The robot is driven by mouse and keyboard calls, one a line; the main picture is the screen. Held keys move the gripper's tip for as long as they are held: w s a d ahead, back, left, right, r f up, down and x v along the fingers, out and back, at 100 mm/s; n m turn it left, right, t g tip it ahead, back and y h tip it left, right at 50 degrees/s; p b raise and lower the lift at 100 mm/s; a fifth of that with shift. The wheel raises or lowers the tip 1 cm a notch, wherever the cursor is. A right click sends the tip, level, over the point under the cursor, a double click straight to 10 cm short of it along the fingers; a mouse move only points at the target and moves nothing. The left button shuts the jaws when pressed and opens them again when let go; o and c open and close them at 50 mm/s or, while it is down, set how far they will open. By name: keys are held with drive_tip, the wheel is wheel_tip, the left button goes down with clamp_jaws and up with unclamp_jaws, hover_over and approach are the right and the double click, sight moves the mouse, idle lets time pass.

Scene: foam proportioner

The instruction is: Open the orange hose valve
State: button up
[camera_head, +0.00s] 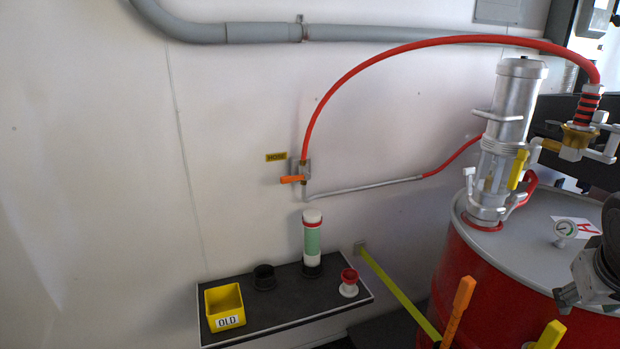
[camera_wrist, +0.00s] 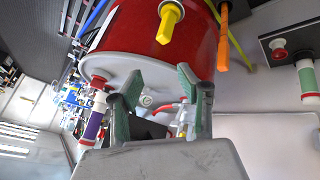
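The orange hose valve handle (camera_head: 292,179) sticks out to the left from a small fitting on the white wall, just below a yellow "HOSE" label (camera_head: 276,156). It lies roughly level. A red hose (camera_head: 345,85) rises from the fitting, and a grey pipe (camera_head: 365,187) runs off to the right. I cannot make out this valve in the wrist view. In the wrist view my gripper (camera_wrist: 160,95) is open, its two fingers apart with nothing held between them. It is near the red drum (camera_wrist: 135,45), well to the right of the valve.
A dark shelf (camera_head: 290,317) below the valve carries a yellow bin (camera_head: 224,300), a green-and-white cylinder (camera_head: 312,240) and a red-and-white cap (camera_head: 349,283). Another orange handle (camera_head: 459,308) and a yellow one (camera_head: 550,335) stand before the drum. The wall around the valve is clear.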

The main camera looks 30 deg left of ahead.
drive_tip(key=w+a+r+n+t+h, duration=0.1)
drive_tip(key=w+a+r+n, duration=0.15)
drive_tip(key=w+a, duration=0.8)
drive_tip(key=w+a+r+n+t+h, duration=0.1)
drive_tip(key=w+a+r+n+h, duration=0.15)
drive_tip(key=w+a, duration=0.75)
drive_tip(key=w+a+f+n+t, duration=0.1)
drive_tip(key=a+t, duration=0.1)
drive_tip(key=a, duration=0.9)
drive_tip(key=w+a+f+n+t, duration=0.1)
drive_tip(key=w+a+f+n, duration=0.1)
drive_tip(key=a, duration=1)
drive_tip(key=n+t+b, duration=0.2)
drive_tip(key=n+t, duration=0.1)
drive_tip(key=t, duration=0.3)
approach(289, 179)
drive_tip(key=a+x, duration=0.1)
drive_tip(key=x, duration=1.1)
drive_tip(key=shift+w+f+y, duration=0.25)
drive_tip(key=shift+w+y, duration=0.1)
drive_tip(key=shift+w, duration=0.2)
drive_tip(key=shift+d, duration=0.1)
drive_tip(key=shift+c, duration=0.5)
clamp_jaws()
